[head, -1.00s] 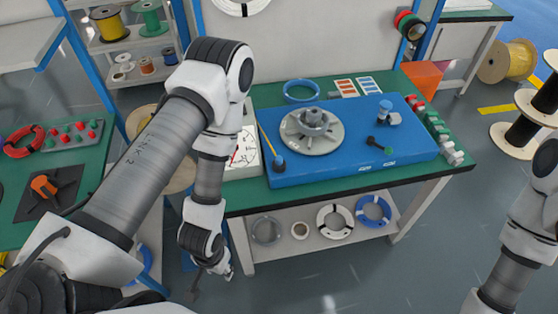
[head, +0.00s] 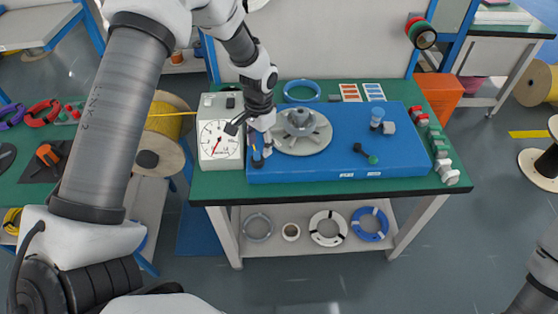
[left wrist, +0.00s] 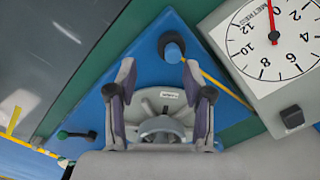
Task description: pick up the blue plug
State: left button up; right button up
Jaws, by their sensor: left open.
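The blue plug stands at the front left corner of the blue board (head: 330,165), its dark lower part (head: 258,163) showing in the head view, with a yellow cable beside it. In the left wrist view the blue plug (left wrist: 172,52) is just beyond the fingertips, and the cable runs from it to the right. My left gripper (head: 255,138) is over the board's left end, close to the plug and partly covering it. Its fingers (left wrist: 158,67) are apart with nothing between them. My right gripper is out of the head view.
A grey round hub (head: 302,130) stands on the board right beside my left gripper. A white dial meter (head: 220,143) is to the left. A dark-and-green connector (head: 366,153) and a blue-topped fitting (head: 377,117) sit further right.

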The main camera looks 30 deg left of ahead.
aim_at(257, 153)
pick_arm(q)
jog(key=shift+w+a+r+t, duration=0.15)
jog(key=shift+w+a+r, duration=0.1)
jog(key=shift+r, duration=0.4)
jog(key=shift+w+a+r+t, duration=0.15)
jog(key=shift+a+r, duration=0.05)
jog(key=shift+r, duration=0.4)
jog(key=shift+s+a+f, duration=0.2)
jog(key=shift+a+f, duration=0.45)
jog(key=shift+f, duration=0.1)
jog(key=f, duration=0.1)
jog(key=f+p, duration=0.1)
jog(key=f, duration=0.1)
jog(key=f+p, duration=0.1)
jog(key=f, duration=0.1)
jog(key=shift+w+d+f, duration=0.2)
jog(key=shift+d, duration=0.2)
jog(key=shift+s+a+f, duration=0.2)
jog(key=shift+a+f, duration=0.1)
jog(key=shift+f, duration=0.05)
jog(key=shift+d, duration=0.15)
jog(key=c, duration=0.9)
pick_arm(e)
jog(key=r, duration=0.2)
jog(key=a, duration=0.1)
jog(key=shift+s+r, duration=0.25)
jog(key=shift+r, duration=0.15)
